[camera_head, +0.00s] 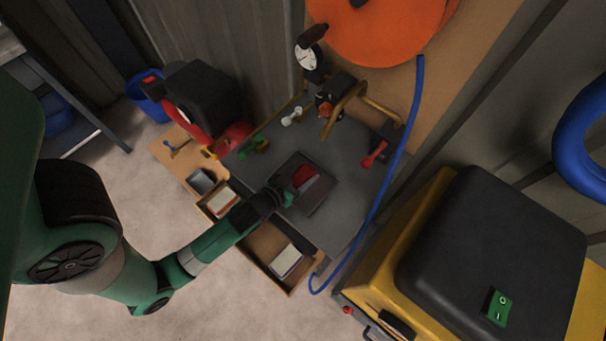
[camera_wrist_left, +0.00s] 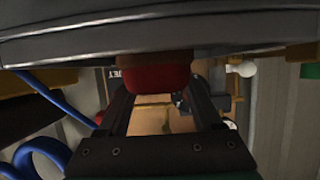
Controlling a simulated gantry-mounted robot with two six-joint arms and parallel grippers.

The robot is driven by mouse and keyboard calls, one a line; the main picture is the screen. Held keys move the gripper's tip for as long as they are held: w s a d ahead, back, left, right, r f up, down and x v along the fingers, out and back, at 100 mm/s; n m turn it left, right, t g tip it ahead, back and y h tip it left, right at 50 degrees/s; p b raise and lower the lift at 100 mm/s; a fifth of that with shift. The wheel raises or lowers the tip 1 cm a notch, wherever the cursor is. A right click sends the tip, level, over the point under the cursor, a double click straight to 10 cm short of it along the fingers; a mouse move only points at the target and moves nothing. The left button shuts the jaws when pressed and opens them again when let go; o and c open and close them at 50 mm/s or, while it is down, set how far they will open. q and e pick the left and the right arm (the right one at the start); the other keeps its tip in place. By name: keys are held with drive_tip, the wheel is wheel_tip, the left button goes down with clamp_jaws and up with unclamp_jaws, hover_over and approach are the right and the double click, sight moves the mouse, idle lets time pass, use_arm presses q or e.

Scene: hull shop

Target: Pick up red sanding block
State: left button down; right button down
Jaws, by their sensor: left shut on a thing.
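The red sanding block (camera_head: 304,176) is at a dark square tray or plate (camera_head: 318,200) on the grey workbench. My left gripper (camera_head: 288,192) reaches in from the lower left and is shut on the block. In the left wrist view the red block (camera_wrist_left: 155,76) sits between the two dark fingers of my left gripper (camera_wrist_left: 158,90). Whether the block is clear of the surface under it cannot be told. My right gripper is not in view.
Open wooden boxes with blocks (camera_head: 270,257) line the bench's near edge. A blue hose (camera_head: 402,150) crosses its right side. A gauge (camera_head: 306,57), brass pipes and red-handled fittings (camera_head: 374,155) stand behind. A yellow and black machine (camera_head: 490,250) fills the right.

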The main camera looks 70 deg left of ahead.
sight(304, 173)
use_arm(q)
wheel_tip(304, 173, up, 4)
drive_tip(key=shift+f+p, duration=0.25)
drive_tip(key=shift+p, duration=0.8)
drive_tip(key=s+r+p, duration=0.1)
drive_tip(key=r, duration=0.1)
drive_tip(key=s+d+r+p, duration=0.1)
drive_tip(key=s+r, duration=0.1)
drive_tip(key=s+d+r+p, duration=0.1)
drive_tip(key=r, duration=0.1)
drive_tip(key=shift+s+d+r, duration=0.15)
drive_tip(key=shift+s+r, duration=0.05)
drive_tip(key=shift+s, duration=0.2)
drive_tip(key=v, duration=0.9)
drive_tip(key=shift+s+a+f, duration=0.15)
drive_tip(key=shift+s+a, duration=0.15)
drive_tip(key=shift+s, duration=0.05)
